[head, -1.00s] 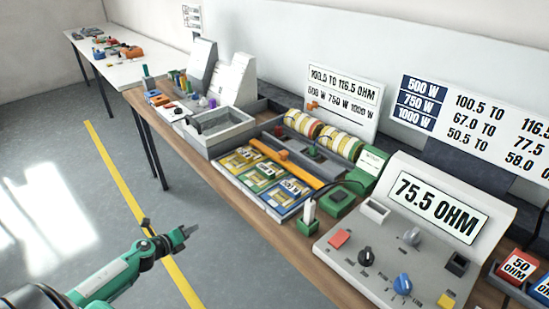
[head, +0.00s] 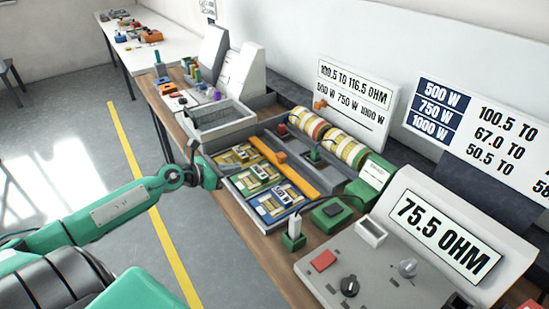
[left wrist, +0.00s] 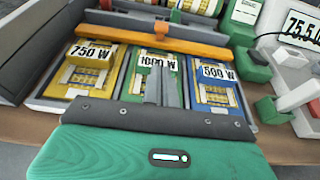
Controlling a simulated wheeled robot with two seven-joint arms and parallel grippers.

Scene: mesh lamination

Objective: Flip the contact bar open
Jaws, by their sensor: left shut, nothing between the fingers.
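The orange contact bar (head: 300,177) lies flat across the far ends of three cards in a tray, with a small orange knob near its middle. In the left wrist view the bar (left wrist: 115,36) runs across the upper part of the picture. The cards are yellow 750 W (left wrist: 78,80), green 1000 W (left wrist: 135,82) and blue 500 W (left wrist: 213,92). My left gripper (left wrist: 155,84) is shut and empty, its fingers over the green card and short of the bar. In the head view the left gripper (head: 208,173) is at the tray's left edge, its fingertips hard to make out. My right gripper is not in view.
Striped rolls (head: 325,135) stand behind the bar. A grey bin (head: 220,122) is beyond the tray. A green block with a white plug (head: 294,232) and the grey 75.5 OHM console (head: 395,255) are on the near side. Open floor lies left of the bench.

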